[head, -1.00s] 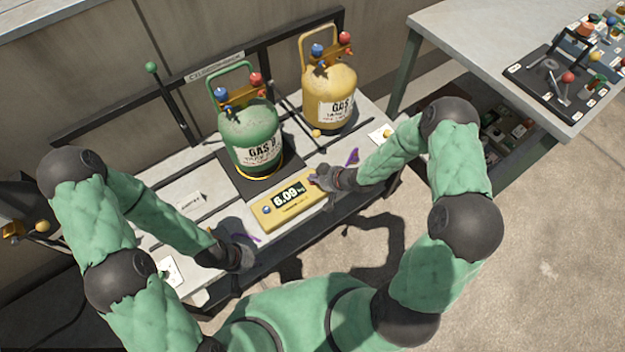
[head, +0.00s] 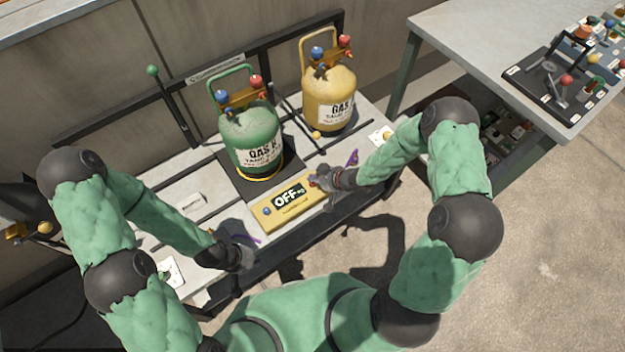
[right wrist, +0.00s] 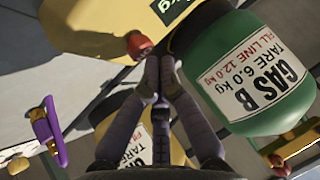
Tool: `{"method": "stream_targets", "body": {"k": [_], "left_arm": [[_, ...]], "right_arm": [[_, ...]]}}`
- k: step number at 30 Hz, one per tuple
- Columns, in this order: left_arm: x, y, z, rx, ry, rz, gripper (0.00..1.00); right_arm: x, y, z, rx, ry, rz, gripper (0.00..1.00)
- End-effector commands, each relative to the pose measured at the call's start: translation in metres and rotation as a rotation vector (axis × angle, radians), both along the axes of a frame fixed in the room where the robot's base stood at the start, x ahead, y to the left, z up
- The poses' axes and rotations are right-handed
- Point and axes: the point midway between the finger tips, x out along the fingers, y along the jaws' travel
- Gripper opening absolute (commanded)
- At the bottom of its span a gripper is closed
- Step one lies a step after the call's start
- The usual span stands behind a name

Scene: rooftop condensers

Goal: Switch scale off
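The yellow scale unit (head: 292,214) lies on the bench in front of the green cylinder (head: 252,140), and its display (head: 288,196) reads OFF. A blue button (head: 267,211) is at its left end. My right gripper (head: 318,181) is at the scale's right end. In the right wrist view its fingers are together, with the tips (right wrist: 158,62) just beside a red button (right wrist: 138,44) on the yellow housing (right wrist: 85,28); I cannot tell whether they touch it. My left gripper (head: 246,245) hangs by the bench's front edge, left of the scale; its fingers are unclear.
The green cylinder stands on a dark plate (head: 235,182). A yellow cylinder (head: 330,95) stands to its right. A green-knobbed lever (head: 152,71) is at the back left. A grey table (head: 480,45) with assorted parts is at the right. A purple piece (right wrist: 50,130) shows in the right wrist view.

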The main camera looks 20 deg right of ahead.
Motion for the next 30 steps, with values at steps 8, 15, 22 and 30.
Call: {"method": "stream_targets", "body": {"k": [8,15,22,30], "left_arm": [[0.000,0.000,0.006,0.000,0.000,0.000,0.00],[0.000,0.000,0.007,0.000,0.000,0.000,0.00],[0.000,0.000,0.021,0.000,0.000,0.000,0.00],[0.000,0.000,0.042,0.000,0.000,0.000,0.00]], "right_arm": [[0.000,0.000,0.008,0.000,0.000,0.000,0.00],[0.000,0.000,0.009,0.000,-0.001,0.000,0.00],[0.000,0.000,0.025,0.000,-0.001,0.000,0.00],[0.000,0.000,0.048,0.000,-0.001,0.000,0.00]]}}
